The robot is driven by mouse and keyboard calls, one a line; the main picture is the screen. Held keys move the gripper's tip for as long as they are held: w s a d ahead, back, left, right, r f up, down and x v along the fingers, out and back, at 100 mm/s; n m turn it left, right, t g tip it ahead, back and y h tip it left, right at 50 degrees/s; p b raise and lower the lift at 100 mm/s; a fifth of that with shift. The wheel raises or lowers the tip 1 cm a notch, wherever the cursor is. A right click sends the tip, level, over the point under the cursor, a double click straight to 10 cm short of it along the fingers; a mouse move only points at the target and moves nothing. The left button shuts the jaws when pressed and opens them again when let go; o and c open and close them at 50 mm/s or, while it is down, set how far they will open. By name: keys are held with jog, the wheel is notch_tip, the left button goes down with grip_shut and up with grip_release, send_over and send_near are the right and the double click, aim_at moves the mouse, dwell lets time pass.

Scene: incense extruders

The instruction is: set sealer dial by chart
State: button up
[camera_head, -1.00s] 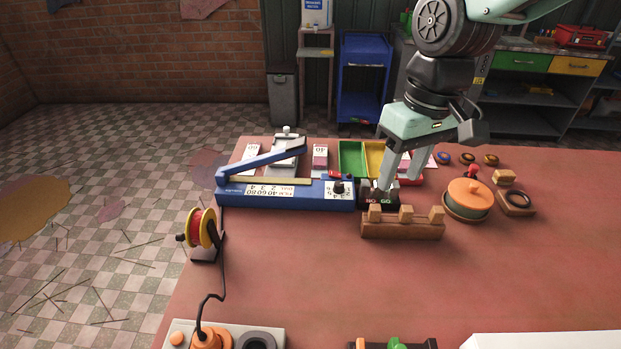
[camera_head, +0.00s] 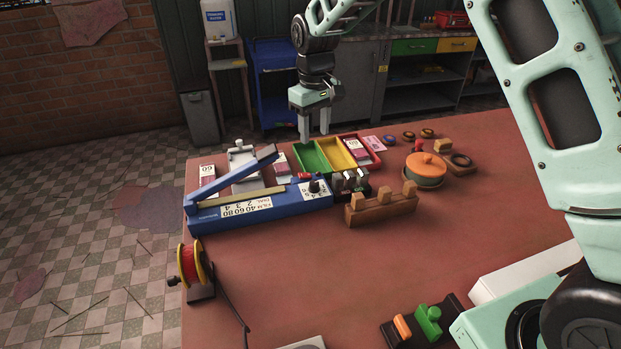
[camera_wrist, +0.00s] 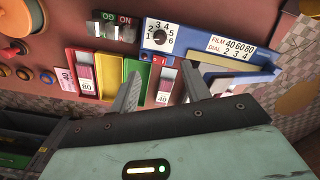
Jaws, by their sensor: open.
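The blue sealer (camera_head: 262,213) lies along the table's left side, its arm raised at an angle. Its black dial knob (camera_head: 314,186) sits at the right end among numbers; in the wrist view the dial (camera_wrist: 160,37) shows 1 to 6, its pointing too small to tell. The chart (camera_head: 247,207) on its front pairs film 40, 60, 80 with dial 2, 3, 4; it also shows in the wrist view (camera_wrist: 232,48). A pink card (camera_wrist: 65,80) reads 40. My gripper (camera_head: 315,141) is open and empty, above and behind the dial.
A green, yellow and red tray (camera_head: 313,159) stands behind the dial; a pack marked 80 (camera_wrist: 86,78) lies in its red section. A pack marked 40 (camera_wrist: 165,88) lies beside it. The GO/NO gauge (camera_head: 350,183) and wooden rack (camera_head: 381,206) stand right.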

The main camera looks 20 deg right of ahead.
aim_at(314, 183)
notch_tip(314, 183, down, 15)
jog(key=p, duration=0.3)
jog(key=shift+f, duration=0.15)
jog(key=c, duration=1)
